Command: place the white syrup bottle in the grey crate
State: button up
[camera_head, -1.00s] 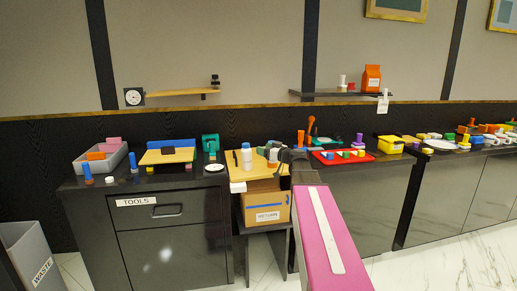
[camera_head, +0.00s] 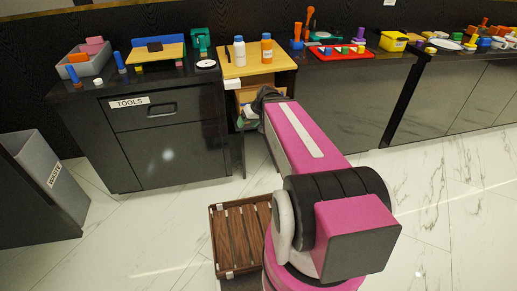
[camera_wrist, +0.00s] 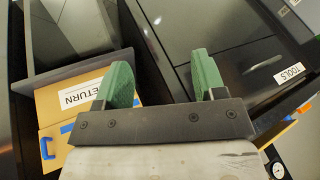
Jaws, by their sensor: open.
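The white syrup bottle (camera_head: 239,51), with a blue cap, stands upright on the yellow wooden board in the head view. An orange-labelled bottle (camera_head: 266,49) stands just right of it. The grey crate (camera_head: 90,69) is on the counter at the far left, with pink and orange items in it. My gripper (camera_wrist: 162,78) is open and empty in the wrist view, its two green fingers apart. In the head view the end of my arm is low, in front of the space below the board, apart from the bottle. The wrist view does not show the bottle or crate.
A cardboard box marked RETURN (camera_wrist: 88,97) is close to the left finger in the wrist view. A TOOLS drawer cabinet (camera_head: 165,125) is left of my arm. A waste bin (camera_head: 45,185) is at left.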

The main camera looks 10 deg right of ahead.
jog(key=s+d+f+m+g+h, duration=0.2)
jog(key=s+f+h, duration=0.3)
jog(key=s, duration=0.5)
jog(key=shift+d+f+m+g, duration=0.25)
jog(key=shift+f+m+g, duration=0.3)
jog(key=shift+f, duration=0.35)
jog(key=shift+s, duration=0.1)
